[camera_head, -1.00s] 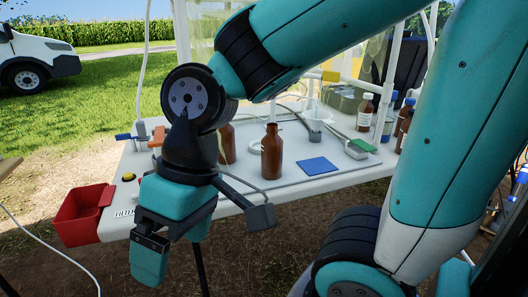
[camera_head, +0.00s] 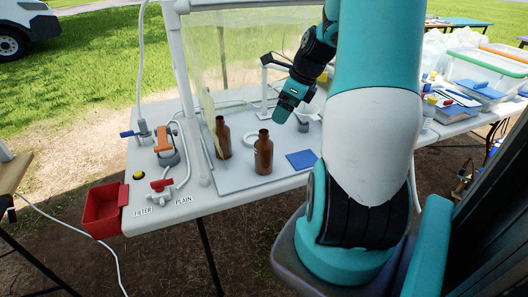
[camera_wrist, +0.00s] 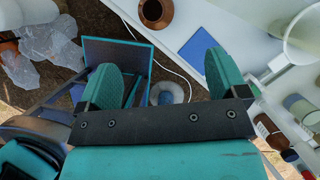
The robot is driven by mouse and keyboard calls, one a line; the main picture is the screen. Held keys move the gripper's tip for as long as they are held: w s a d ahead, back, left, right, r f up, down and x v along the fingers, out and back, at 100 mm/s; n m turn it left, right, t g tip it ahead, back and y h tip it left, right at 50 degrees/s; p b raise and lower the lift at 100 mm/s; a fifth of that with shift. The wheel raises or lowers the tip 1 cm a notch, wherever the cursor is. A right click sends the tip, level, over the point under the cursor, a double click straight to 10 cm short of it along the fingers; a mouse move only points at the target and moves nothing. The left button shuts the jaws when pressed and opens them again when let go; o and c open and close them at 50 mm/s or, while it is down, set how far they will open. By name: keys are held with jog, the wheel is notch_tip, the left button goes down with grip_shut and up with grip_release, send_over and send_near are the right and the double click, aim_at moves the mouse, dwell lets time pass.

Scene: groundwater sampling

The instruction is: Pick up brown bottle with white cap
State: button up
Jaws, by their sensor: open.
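No brown bottle with a white cap can be made out in the head view now; my arm covers that part of the table. In the wrist view, several bottles stand at the right edge, among them a brown one with a pale label (camera_wrist: 266,129); I cannot tell its cap colour. My gripper (camera_head: 283,115) hangs over the back of the white table, above and behind two brown bottles without caps, (camera_head: 222,140) and (camera_head: 263,155). In the wrist view my gripper (camera_wrist: 160,80) has its fingers wide apart with nothing between them.
A blue square (camera_head: 301,160) lies right of the open bottles. A white funnel-like vessel (camera_wrist: 305,38) is close on the right in the wrist view. A clear panel (camera_head: 250,50) stands at the back. A red bin (camera_head: 103,210) hangs at the table's left front.

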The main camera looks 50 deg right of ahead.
aim_at(267, 140)
jog(key=x, duration=0.9)
jog(key=shift+a+f, duration=0.1)
jog(key=shift+f, duration=0.1)
jog(key=shift+a+x, duration=0.15)
jog(key=shift+x, duration=1.15)
jog(key=shift+a+x, duration=0.1)
jog(key=shift+x, duration=1.25)
jog(key=shift+r, duration=0.1)
jog(key=c, duration=1.2)
